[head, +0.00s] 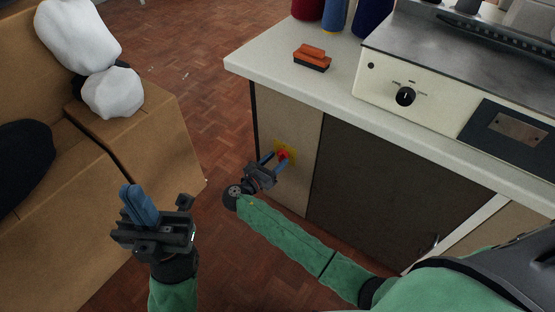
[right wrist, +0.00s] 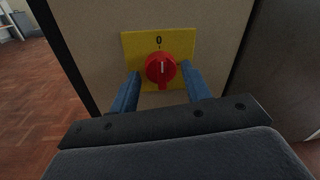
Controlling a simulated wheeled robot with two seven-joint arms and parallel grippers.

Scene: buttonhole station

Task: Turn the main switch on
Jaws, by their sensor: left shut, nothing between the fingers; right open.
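The main switch is a red rotary knob (right wrist: 161,69) on a yellow plate (right wrist: 184,42) fixed to the cabinet's side panel. A "0" is printed above the knob, and the knob's white mark stands upright, in line with it. In the head view the knob (head: 283,154) is small and partly behind my fingers. My right gripper (head: 275,160) is open, with one blue finger on each side of the knob; the right wrist view shows visible gaps beside it. My left gripper (head: 139,204) is shut and empty, away to the left of the cabinet.
The white countertop (head: 275,68) overhangs above the switch. A machine with a black dial (head: 405,96), an orange-and-black brush (head: 312,57) and thread spools (head: 335,14) are on it. Cardboard boxes (head: 150,135) with white bundles stand at left. Wooden floor (head: 190,55) lies between.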

